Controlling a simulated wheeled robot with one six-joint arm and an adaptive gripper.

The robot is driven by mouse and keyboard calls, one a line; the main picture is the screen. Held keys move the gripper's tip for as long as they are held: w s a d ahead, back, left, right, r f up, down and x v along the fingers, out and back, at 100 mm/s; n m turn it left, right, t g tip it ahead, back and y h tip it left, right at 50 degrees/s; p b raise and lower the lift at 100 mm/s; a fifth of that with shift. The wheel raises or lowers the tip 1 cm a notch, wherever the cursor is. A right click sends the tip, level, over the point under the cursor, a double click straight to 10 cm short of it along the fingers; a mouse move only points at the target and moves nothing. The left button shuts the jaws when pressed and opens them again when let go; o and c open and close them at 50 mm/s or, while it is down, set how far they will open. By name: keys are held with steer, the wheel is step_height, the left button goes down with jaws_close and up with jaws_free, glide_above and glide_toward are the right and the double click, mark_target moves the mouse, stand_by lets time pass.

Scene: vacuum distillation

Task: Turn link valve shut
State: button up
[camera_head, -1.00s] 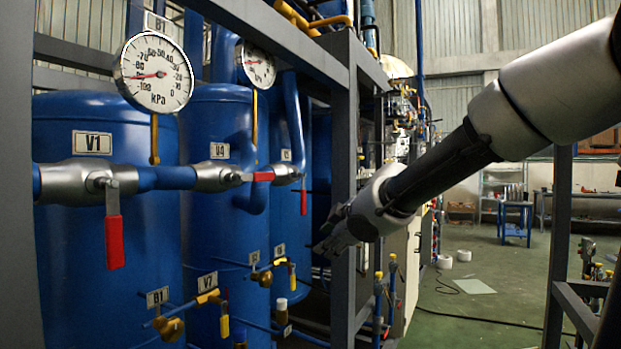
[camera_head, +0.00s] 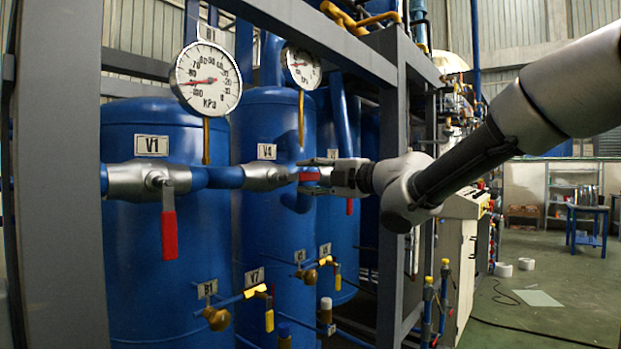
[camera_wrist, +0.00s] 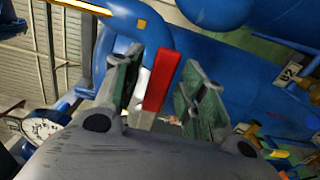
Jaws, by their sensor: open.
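The valve by the V4 label (camera_head: 267,152), on the blue pipe between the tanks, has a red lever (camera_head: 310,176) lying level along the pipe. I take it as the link valve, though no label says so. My gripper (camera_head: 318,176) is open, reaching in from the right, with its fingers above and below the lever. In the wrist view the red lever (camera_wrist: 162,78) stands between the two open fingers (camera_wrist: 165,85), with gaps showing on both sides. The lever's pivot end is hard to make out there.
The V1 valve's red lever (camera_head: 169,222) hangs down at the left. A pressure gauge (camera_head: 206,78) and a second gauge (camera_head: 301,66) stand above the pipe. A grey frame post (camera_head: 393,200) stands close by my arm. Small yellow-handled valves (camera_head: 258,290) sit below.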

steer(key=shift+w+a, duration=0.15)
steer(key=shift+a, duration=0.05)
steer(key=shift+c, duration=0.5)
jaws_close()
